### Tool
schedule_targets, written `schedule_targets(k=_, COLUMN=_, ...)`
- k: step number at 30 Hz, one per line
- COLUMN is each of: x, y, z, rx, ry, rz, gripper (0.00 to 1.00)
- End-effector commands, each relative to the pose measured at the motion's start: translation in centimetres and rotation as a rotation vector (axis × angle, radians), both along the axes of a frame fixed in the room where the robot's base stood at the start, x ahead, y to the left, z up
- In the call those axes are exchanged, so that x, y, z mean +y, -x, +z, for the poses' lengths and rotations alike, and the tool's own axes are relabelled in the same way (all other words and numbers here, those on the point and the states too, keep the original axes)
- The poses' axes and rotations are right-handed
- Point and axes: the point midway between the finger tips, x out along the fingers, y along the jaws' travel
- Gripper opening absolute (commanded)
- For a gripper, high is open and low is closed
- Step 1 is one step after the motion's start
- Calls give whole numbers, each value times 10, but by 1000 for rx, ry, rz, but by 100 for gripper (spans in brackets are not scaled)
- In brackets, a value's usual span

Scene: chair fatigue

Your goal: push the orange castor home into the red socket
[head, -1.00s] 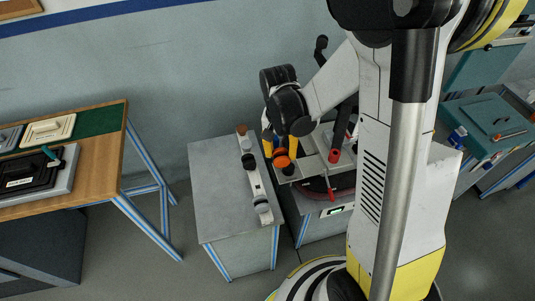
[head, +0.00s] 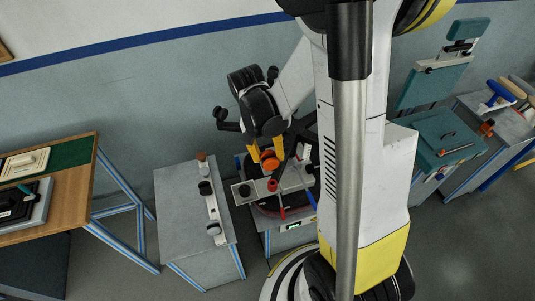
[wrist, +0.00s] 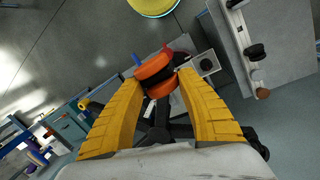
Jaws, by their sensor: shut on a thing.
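My gripper (head: 267,153) has yellow fingers closed on the orange castor (head: 270,161). In the wrist view the castor (wrist: 155,70), orange with a dark band, sits between the fingertips (wrist: 160,82). In the head view it hangs just above or behind an upright red cylinder (head: 272,185), which looks like the red socket, on a pale grey bar. In the wrist view a bit of red (wrist: 183,54) shows behind the castor. The castor hides much of the socket there, so I cannot tell whether they touch.
The grey bar has a dark round hole in its end plate (head: 244,191). Another red part (head: 282,213) and a blue one (head: 312,197) are close by. A wooden table (head: 80,190) is further left.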

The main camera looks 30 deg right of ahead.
Motion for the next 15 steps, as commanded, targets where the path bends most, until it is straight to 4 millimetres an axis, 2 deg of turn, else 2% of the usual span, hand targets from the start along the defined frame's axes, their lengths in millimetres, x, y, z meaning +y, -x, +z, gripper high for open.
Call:
schedule_targets(k=6, x=0, y=-1, z=-2, rx=1, ry=-1, rz=6, gripper=6)
schedule_targets(k=15, x=0, y=0, z=-29, rx=1, ry=-1, rz=6, gripper=6)
